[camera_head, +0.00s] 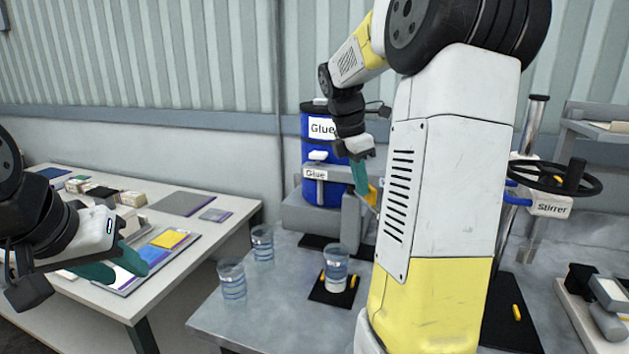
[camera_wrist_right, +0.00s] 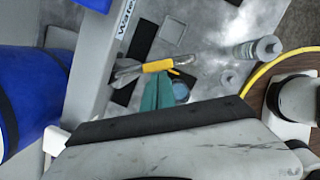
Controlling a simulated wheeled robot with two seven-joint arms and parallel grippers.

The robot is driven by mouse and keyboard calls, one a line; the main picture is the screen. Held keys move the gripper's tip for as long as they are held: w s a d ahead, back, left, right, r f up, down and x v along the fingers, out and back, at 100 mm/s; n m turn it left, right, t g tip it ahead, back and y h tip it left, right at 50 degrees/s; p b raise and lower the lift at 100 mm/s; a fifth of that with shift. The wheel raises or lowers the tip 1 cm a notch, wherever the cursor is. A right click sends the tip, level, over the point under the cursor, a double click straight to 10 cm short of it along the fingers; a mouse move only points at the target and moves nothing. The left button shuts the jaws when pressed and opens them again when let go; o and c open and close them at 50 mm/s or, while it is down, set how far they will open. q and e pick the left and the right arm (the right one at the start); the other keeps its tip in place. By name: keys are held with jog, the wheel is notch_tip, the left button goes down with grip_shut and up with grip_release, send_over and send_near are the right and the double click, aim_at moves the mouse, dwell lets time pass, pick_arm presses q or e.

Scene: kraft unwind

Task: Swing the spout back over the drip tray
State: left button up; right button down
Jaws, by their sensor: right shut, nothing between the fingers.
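My right gripper (camera_head: 361,178) reaches down from its raised arm, teal fingers shut and empty. It is close to a yellow-handled spout (camera_head: 372,193), partly hidden behind my arm in the head view. In the right wrist view, my right gripper's shut fingertips (camera_wrist_right: 159,76) are just beside the yellow part of the grey spout (camera_wrist_right: 160,66); I cannot tell if they touch. Dark pads lie under and around the spout, one of them a dark square (camera_wrist_right: 140,38); I cannot tell which is the drip tray. My left gripper (camera_head: 125,270) is open and empty over the side table.
Clear cups stand on the metal bench, one (camera_head: 335,268) on a black mat. A blue Glue drum (camera_head: 320,150) stands behind. A Stirrer handwheel (camera_head: 553,177) is at right. Cards and blocks lie on the left table (camera_head: 245,212). A yellow hose (camera_wrist_right: 262,75) curves at right.

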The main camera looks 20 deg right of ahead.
jog(key=d+n, duration=0.2)
jog(key=shift+s+d+n+t, duration=0.2)
jog(key=shift+d+n+t, duration=0.1)
jog(key=shift+n, duration=0.1)
jog(key=shift+w+d+n+t, duration=0.2)
jog(key=shift+d+n+t, duration=0.1)
jog(key=shift+d+n, duration=1.05)
jog(key=shift+d+m, duration=0.25)
jog(key=shift+d, duration=0.05)
